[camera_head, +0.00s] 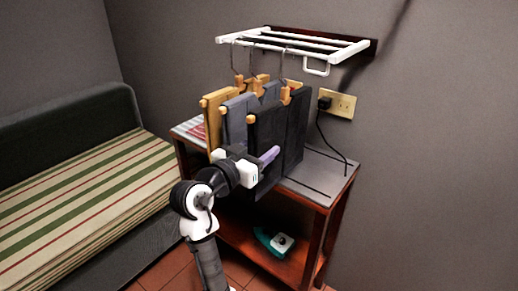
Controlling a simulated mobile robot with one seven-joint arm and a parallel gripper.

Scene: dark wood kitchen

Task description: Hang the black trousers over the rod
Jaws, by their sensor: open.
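The black trousers (292,128) hang folded over a wooden hanger (286,95), the nearest of several hung garments. The hanger's thin metal hook rises to the white wall rack, whose front rod (275,48) it appears to meet; the exact contact is too small to tell. The trousers' lower part hangs in front of the small table. My gripper (265,164) is open in front of the trousers' lower half and hides part of them. One purple finger shows; whether it touches the cloth I cannot tell.
Mustard trousers (213,121) and grey-blue trousers (236,124) hang close behind, to the left. The wooden side table (325,178) stands below, with a teal and white item (278,242) on its shelf. A cabled wall socket (337,103) is right; a striped sofa (75,195) is left.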

